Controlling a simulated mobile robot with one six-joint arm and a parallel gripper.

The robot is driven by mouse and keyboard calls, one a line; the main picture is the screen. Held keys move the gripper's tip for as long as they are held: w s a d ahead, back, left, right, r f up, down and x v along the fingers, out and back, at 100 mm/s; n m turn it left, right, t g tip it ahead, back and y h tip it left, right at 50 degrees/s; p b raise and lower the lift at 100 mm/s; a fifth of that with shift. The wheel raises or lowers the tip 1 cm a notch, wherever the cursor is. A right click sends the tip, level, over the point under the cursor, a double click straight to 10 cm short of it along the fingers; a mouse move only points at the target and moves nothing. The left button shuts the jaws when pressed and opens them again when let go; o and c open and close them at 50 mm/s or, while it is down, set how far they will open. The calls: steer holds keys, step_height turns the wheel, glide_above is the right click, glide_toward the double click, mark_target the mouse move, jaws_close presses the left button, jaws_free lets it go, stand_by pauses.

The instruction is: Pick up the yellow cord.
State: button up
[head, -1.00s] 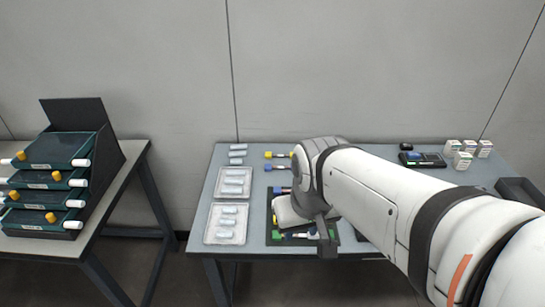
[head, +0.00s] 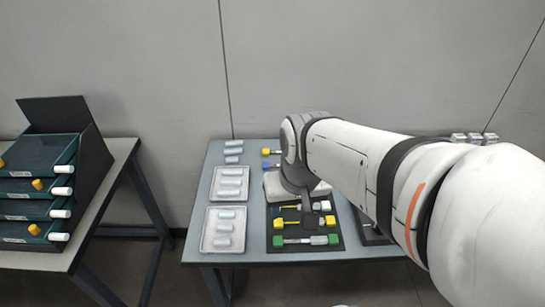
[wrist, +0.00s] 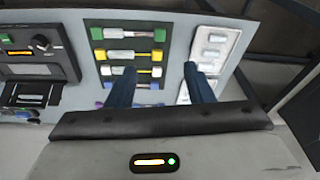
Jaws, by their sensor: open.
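A cord with yellow ends (head: 278,224) lies on the dark mat (head: 338,247) at the front of the table. In the wrist view the yellow cord (wrist: 128,55) is the second from the top. A green-ended cord (head: 305,240) lies parallel to it, nearer the table's front edge. My gripper (wrist: 158,68) is open and empty above the mat. Its two fingers point down the row of cords, and the yellow cord shows just beyond the fingertips. In the head view my wrist hides part of the mat and the cords behind.
Two clear trays (head: 204,241) with white cylinders stand left of the mat. A black device (wrist: 32,52) is on the mat's other side. White boxes (head: 474,138) show at the far right. A shelf rack (head: 95,160) stands on a separate left table.

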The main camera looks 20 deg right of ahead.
steer(key=w+d+f+m+g+y, duration=0.2)
steer(key=w+d+f+m, duration=0.45)
steer(key=m, duration=0.25)
steer(key=m+y, duration=0.2)
steer(key=m, duration=0.9)
glide_toward(323, 220)
steer(key=shift+s+a+f+t, duration=0.1)
steer(key=shift+s+t, duration=0.2)
steer(key=shift+s, duration=0.2)
steer(key=shift+f, duration=0.35)
steer(key=x, duration=0.7)
steer(key=shift+w+f, duration=0.1)
steer(key=shift+w, duration=0.15)
steer(key=c, duration=0.9)
